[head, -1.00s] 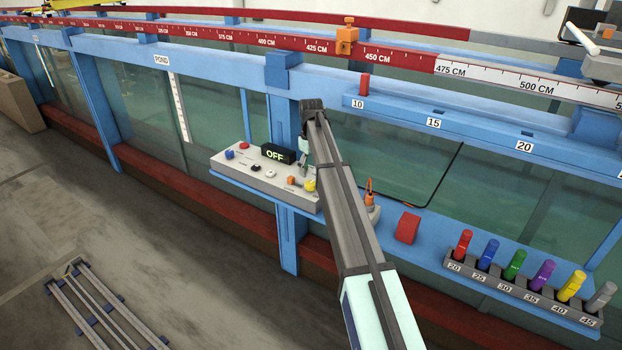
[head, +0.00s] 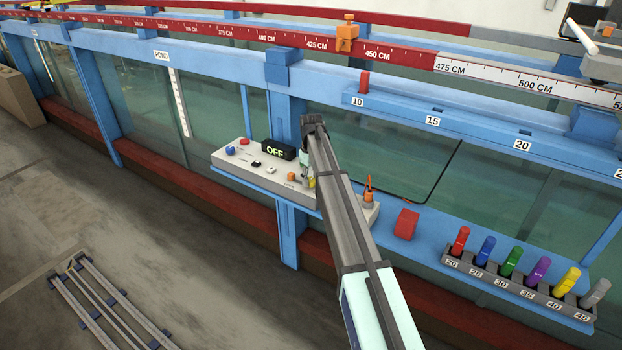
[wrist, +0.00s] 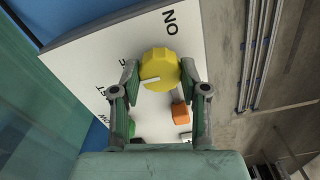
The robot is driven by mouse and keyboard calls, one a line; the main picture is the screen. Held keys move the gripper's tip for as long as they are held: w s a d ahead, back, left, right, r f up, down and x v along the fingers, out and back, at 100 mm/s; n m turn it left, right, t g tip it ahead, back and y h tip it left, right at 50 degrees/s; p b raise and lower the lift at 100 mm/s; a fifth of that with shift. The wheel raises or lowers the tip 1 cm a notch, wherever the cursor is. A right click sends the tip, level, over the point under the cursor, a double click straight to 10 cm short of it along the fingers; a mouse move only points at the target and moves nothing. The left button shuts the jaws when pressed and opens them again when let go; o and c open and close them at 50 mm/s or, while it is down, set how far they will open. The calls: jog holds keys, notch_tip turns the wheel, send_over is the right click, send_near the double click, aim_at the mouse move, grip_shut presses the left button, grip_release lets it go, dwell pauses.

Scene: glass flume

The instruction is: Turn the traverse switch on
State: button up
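A grey control panel (head: 262,180) sits on the blue ledge of the flume, with a display reading OFF (head: 276,151). At its right end is a yellow knob (head: 312,183), partly hidden by my gripper (head: 306,168). In the wrist view the yellow knob (wrist: 158,66) lies between the tips of my gripper (wrist: 160,72), one finger on each side. The fingers are apart; whether they touch the knob is hard to tell. Which control is labelled traverse is not readable.
An orange knob (wrist: 181,114) is close to the right finger. Blue (head: 230,150) and red (head: 244,141) buttons are at the panel's left. Right of my arm are a red block (head: 406,223) and a rack (head: 519,290) of several coloured pegs.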

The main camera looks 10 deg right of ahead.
jog(key=shift+f+m, duration=0.1)
jog(key=shift+m, duration=0.2)
jog(key=m+b, duration=0.2)
jog(key=m, duration=0.1)
jog(key=shift+f, duration=0.1)
jog(key=m+b, duration=0.1)
jog(key=m, duration=0.4)
jog(key=shift+a, duration=0.1)
jog(key=m+b, duration=0.1)
jog(key=m, duration=0.3)
jog(key=m+b, duration=0.1)
jog(key=m, duration=0.4)
jog(key=shift+m, duration=0.3)
dwell(0.3)
jog(key=o, duration=1.1)
jog(key=shift+o, duration=0.2)
jog(key=shift+r, duration=0.25)
